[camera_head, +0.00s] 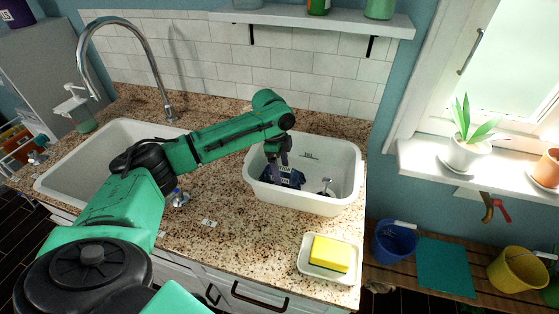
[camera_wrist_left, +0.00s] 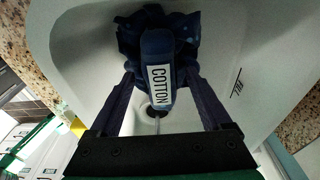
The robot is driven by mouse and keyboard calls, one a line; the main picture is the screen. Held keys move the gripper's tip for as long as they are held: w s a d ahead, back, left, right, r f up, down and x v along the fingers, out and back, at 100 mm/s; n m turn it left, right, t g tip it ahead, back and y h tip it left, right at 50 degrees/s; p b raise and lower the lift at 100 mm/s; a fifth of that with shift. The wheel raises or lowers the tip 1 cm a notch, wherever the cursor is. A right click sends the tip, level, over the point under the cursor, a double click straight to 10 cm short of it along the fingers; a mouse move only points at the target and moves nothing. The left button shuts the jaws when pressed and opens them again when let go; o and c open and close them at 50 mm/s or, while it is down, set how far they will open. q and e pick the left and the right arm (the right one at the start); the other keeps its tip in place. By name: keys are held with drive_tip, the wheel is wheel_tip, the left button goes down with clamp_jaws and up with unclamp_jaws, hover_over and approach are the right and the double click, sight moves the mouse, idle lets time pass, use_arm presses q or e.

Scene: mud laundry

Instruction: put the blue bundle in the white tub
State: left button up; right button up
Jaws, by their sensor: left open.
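The white tub (camera_head: 342,197) stands on the granite counter at the right end. The dark blue bundle (camera_head: 292,178) is inside the tub, in its left part. In the left wrist view the blue bundle (camera_wrist_left: 188,28) is crumpled cloth with a band labelled "COTTON". My left gripper (camera_head: 279,163) reaches down into the tub over the bundle. It is open, and in the left wrist view its fingers (camera_wrist_left: 159,80) stand apart, one on each side of the labelled band. I cannot tell whether they touch the cloth. My right gripper is not in view.
A sink (camera_head: 62,172) with a tall faucet (camera_head: 150,58) is at the left. A yellow sponge (camera_head: 329,254) lies on a white dish in front of the tub. A shelf (camera_head: 310,18) hangs above. Blue (camera_head: 394,243) and yellow (camera_head: 515,270) buckets stand at the lower right.

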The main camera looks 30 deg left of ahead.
use_arm(q)
wheel_tip(320, 180, up, 11)
drive_tip(key=a+b, duration=0.1)
drive_tip(key=b, duration=0.1)
drive_tip(key=shift+s+a, duration=0.2)
drive_tip(key=shift+a, duration=0.1)
drive_tip(key=shift+r, duration=0.1)
